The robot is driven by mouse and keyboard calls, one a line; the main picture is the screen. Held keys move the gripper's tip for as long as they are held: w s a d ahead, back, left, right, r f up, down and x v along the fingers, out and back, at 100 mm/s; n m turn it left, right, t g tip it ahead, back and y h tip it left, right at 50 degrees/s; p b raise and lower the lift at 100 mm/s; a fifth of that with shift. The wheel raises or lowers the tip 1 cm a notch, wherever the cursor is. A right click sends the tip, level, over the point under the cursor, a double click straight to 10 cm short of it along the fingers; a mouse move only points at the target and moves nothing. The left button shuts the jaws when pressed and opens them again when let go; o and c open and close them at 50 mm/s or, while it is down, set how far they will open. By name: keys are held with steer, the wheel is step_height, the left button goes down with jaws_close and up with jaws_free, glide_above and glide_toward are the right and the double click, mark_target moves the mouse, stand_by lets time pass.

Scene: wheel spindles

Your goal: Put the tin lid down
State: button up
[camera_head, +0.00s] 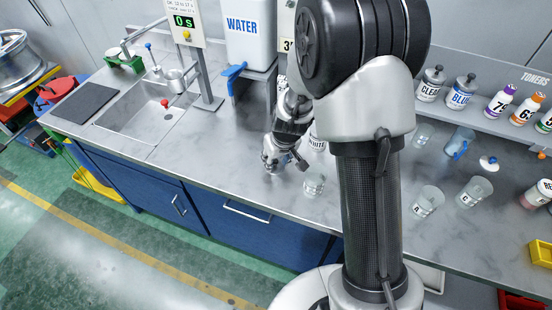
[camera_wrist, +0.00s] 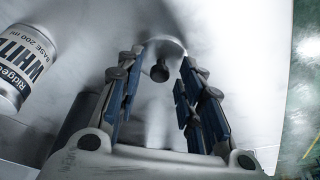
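The tin lid (camera_wrist: 163,43) is a pale round disc with a dark knob. It shows in the wrist view just beyond my fingertips, over the counter, and seems to lie on it. My gripper (camera_wrist: 161,62) has its two blue-padded fingers spread, with the knob between them and a gap on both sides. In the head view my gripper (camera_head: 285,164) is low over the counter and hides the lid. The tin labelled WHITE (camera_wrist: 22,62) stands beside the gripper, left in the wrist view; in the head view the tin (camera_head: 317,140) is partly hidden behind my arm.
A clear beaker (camera_head: 314,184) stands near the counter's front edge, right of my gripper. The sink (camera_head: 145,115) and a timer post (camera_head: 205,85) are at left. Several beakers, bottles and a small white lid (camera_head: 489,162) are at right. Counter left of my gripper is bare.

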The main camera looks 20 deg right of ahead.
steer(key=shift+r, duration=0.1)
steer(key=s+a+f+p+v, duration=0.1)
steer(key=s+p+v, duration=0.1)
steer(key=v, duration=1.1)
steer(key=s+p+v, duration=0.2)
steer(key=v, duration=1)
steer(key=s+r+m, duration=0.1)
steer(key=s+r, duration=0.2)
steer(key=s, duration=0.5)
steer(key=s+r+t, duration=0.1)
steer(key=s+r, duration=0.2)
steer(key=s, duration=0.5)
steer(key=shift+a+r+m+h, duration=0.2)
steer(key=shift+m+h, duration=0.1)
steer(key=shift+m, duration=0.1)
